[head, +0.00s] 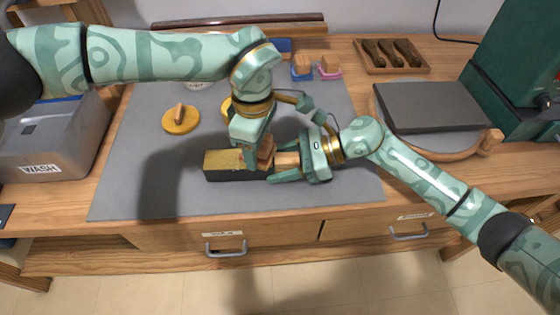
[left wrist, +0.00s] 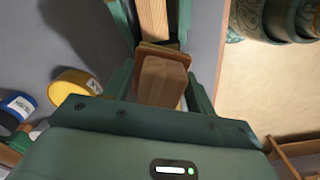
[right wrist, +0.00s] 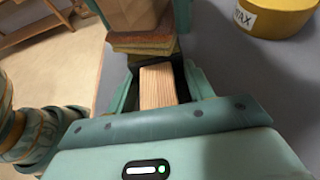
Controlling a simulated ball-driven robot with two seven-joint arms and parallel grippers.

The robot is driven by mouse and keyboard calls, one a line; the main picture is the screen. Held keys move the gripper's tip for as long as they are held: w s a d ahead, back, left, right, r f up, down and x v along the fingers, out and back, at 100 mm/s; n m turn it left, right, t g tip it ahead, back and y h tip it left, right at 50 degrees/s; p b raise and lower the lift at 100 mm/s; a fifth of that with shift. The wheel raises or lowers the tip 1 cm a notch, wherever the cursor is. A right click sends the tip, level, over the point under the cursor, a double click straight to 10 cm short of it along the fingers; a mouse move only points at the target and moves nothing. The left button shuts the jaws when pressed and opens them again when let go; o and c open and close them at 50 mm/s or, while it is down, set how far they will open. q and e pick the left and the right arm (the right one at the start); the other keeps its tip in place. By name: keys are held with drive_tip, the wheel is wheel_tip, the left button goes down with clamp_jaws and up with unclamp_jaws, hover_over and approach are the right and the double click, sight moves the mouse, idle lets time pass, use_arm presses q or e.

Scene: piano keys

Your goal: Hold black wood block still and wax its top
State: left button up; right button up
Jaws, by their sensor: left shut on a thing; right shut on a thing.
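The black wood block (head: 222,177) lies on the grey mat, its front side dark and its top yellowish. My right gripper (head: 285,162) is shut on the light wood at the block's right end, also seen in the right wrist view (right wrist: 157,88). My left gripper (head: 258,148) is above the block, shut on a wooden-handled pad (left wrist: 163,82). The pad's spongy underside (right wrist: 143,43) is at the block's top, near the right gripper; I cannot tell whether it touches. A yellow tin marked WAX (right wrist: 275,15) stands on the mat.
A yellow disc with a wooden piece on it (head: 181,119) lies on the mat (head: 130,190). A grey WASH bin (head: 45,150) is at left. Blue and pink pads (head: 328,70), a slotted wooden tray (head: 392,56) and a dark slab (head: 430,105) are behind or right.

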use_arm(q)
drive_tip(key=shift+r, duration=3.2)
use_arm(e)
drive_tip(key=o, duration=1.1)
drive_tip(key=shift+o, duration=0.3)
drive_tip(key=shift+f, duration=0.1)
use_arm(q)
drive_tip(key=shift+r+p, duration=0.4)
drive_tip(key=shift+r, duration=0.15)
use_arm(e)
drive_tip(key=v, duration=1.2)
use_arm(q)
drive_tip(key=shift+s+f, duration=0.1)
